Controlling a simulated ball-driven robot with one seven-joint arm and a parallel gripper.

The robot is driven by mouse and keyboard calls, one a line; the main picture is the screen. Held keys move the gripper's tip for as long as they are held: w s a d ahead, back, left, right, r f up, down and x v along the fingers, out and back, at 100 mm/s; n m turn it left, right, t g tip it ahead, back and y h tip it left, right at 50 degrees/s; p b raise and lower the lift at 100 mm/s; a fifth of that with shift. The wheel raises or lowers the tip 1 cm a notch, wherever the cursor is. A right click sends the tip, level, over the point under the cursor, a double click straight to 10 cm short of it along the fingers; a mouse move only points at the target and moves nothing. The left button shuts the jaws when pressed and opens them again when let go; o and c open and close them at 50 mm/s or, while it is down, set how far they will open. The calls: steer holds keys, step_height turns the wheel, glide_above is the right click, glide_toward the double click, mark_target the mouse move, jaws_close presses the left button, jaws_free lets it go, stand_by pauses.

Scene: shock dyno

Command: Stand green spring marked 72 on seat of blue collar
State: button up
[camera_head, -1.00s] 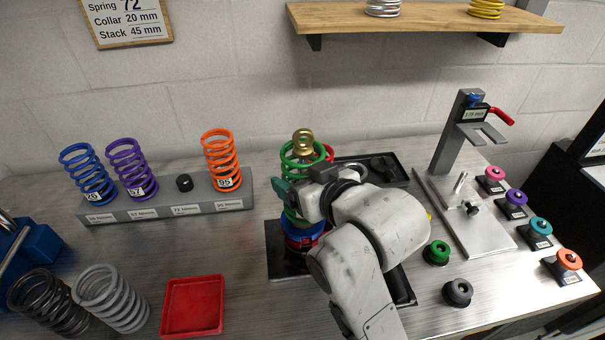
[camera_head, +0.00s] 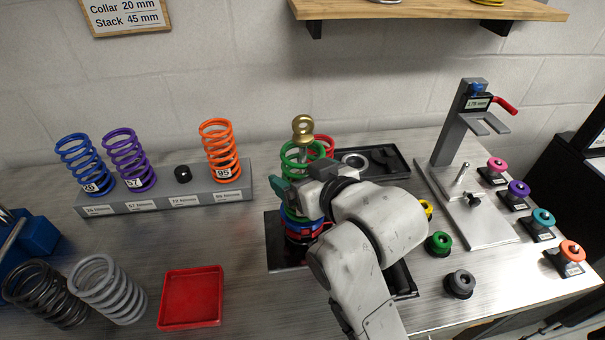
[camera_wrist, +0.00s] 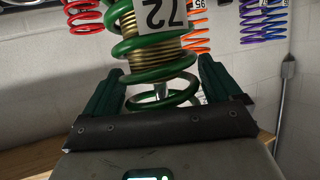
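The green spring marked 72 (camera_head: 297,155) stands upright around the shock shaft, below the brass eye (camera_head: 303,127). Its label and coils show close up in the wrist view (camera_wrist: 152,75), upside down. My gripper (camera_head: 301,184) has its dark green fingers on either side of the spring near its upper coils, seemingly touching it. In the wrist view my gripper (camera_wrist: 161,84) looks closed on the coils. The blue collar (camera_head: 301,226) is at the spring's foot, partly hidden by my arm. I cannot tell whether the lowest coil touches its seat.
A grey rack (camera_head: 165,203) at left holds blue, purple and orange springs. A red tray (camera_head: 191,297) lies in front. A black tray (camera_head: 395,160) with parts is behind my arm. A measuring stand (camera_head: 450,130) and several coloured knobs are at right. A wooden shelf (camera_head: 430,10) hangs above.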

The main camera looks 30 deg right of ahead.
steer(key=shift+o, duration=0.6)
steer(key=shift+f, duration=0.15)
steer(key=p+v, duration=0.7)
steer(key=v, duration=0.3)
steer(key=shift+s+r+p, duration=0.3)
steer(key=shift+r+p, duration=0.05)
steer(key=shift+f, duration=0.1)
